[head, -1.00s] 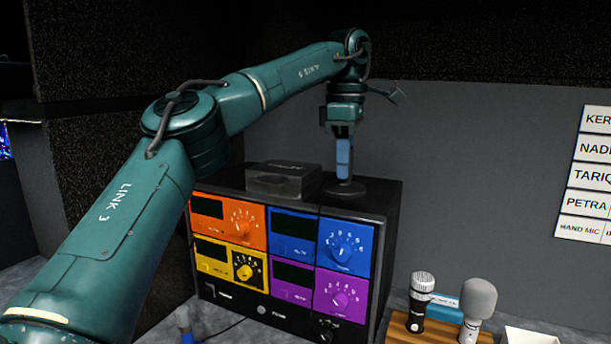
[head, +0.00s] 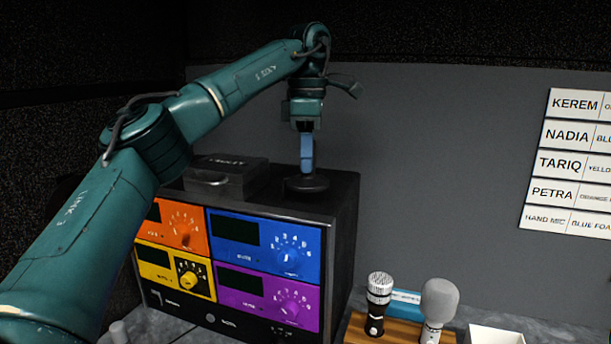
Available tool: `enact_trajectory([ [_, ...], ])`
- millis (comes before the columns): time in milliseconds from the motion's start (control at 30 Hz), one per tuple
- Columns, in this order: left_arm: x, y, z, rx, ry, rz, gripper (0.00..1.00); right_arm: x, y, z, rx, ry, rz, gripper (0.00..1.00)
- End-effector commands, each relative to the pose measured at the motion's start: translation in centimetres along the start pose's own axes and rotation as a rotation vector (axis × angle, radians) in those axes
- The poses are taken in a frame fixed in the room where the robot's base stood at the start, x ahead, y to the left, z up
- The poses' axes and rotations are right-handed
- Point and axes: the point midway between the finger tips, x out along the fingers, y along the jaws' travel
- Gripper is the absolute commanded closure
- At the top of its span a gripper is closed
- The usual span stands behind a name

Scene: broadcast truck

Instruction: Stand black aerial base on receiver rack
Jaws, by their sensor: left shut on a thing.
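The black aerial base (head: 307,184) is a dark round disc on top of the receiver rack (head: 338,225), near its right back part. It looks upright, and its underside appears to be at the rack's top surface; I cannot tell whether it bears its full weight there. My left gripper (head: 306,160) is above it, pointing down, with its blue fingers shut on the base's upper part, which they mostly hide. The rack's front has orange, blue, yellow and purple modules with dials. My right gripper is not in view.
A dark box (head: 222,180) stands on the rack, left of the base. Right of the rack, a wooden stand (head: 357,331) holds two microphones, beside a white tray (head: 494,336). Name labels (head: 566,165) hang on the grey back wall.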

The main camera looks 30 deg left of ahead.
Motion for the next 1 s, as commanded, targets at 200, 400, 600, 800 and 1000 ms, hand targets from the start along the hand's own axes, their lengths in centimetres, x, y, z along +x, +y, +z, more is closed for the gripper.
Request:
enact_trajectory([
  [200, 2.6, 0.0, 0.0, 0.003, -0.001, -0.002, 1.00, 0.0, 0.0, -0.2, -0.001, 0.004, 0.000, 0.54],
  [400, 4.1, 0.0, 0.0, 0.000, -0.002, 0.002, 1.00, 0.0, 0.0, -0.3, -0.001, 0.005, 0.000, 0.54],
  [600, 4.1, 0.0, 0.0, 0.000, -0.002, 0.003, 1.00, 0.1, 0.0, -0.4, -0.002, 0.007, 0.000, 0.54],
  [800, 4.4, 0.0, 0.0, 0.000, 0.000, 0.002, 0.71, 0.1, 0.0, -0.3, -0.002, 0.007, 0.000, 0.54],
  [1000, 4.3, 0.0, 0.0, 0.000, 0.000, 0.002, 0.54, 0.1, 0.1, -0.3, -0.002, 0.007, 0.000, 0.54],
])
